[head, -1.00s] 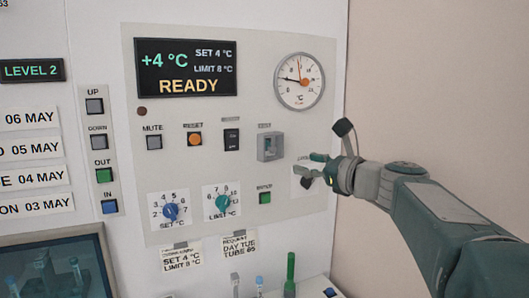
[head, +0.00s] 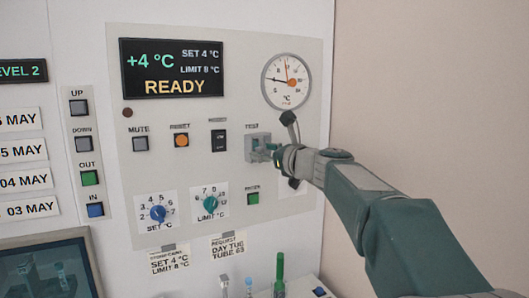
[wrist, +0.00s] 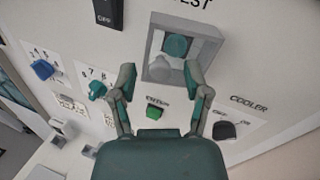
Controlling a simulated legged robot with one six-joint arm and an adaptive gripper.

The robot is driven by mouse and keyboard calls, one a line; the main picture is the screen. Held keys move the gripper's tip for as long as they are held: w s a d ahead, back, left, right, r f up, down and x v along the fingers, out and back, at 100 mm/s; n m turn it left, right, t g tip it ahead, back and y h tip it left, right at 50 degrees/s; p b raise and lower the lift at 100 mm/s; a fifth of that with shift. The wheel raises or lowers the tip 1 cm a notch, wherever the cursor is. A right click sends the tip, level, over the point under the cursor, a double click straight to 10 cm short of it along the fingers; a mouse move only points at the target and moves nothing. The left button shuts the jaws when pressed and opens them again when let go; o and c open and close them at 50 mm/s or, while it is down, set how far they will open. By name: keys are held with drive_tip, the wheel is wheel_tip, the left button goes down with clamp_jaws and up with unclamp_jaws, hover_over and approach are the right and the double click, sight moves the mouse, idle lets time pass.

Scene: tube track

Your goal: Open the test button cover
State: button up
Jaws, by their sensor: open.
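The test button cover (head: 252,140) is a small grey, box-like housing on the panel under the TEST label. In the wrist view the cover (wrist: 207,47) frames a round teal button (wrist: 176,46). I cannot tell whether its lid is shut. My gripper (head: 273,150) is at the cover from the right and hides part of it. In the wrist view my gripper (wrist: 160,76) is open and empty, with its two fingertips apart near the lower edge of the cover. I cannot tell whether they touch it.
A black switch (head: 219,141) is left of the cover, and a green button (head: 253,198) is below it. A round dial gauge (head: 287,81) is above. The cooler knob (wrist: 225,130) is at lower right in the wrist view. Tubes (head: 279,270) stand below the panel.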

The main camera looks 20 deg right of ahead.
clamp_jaws()
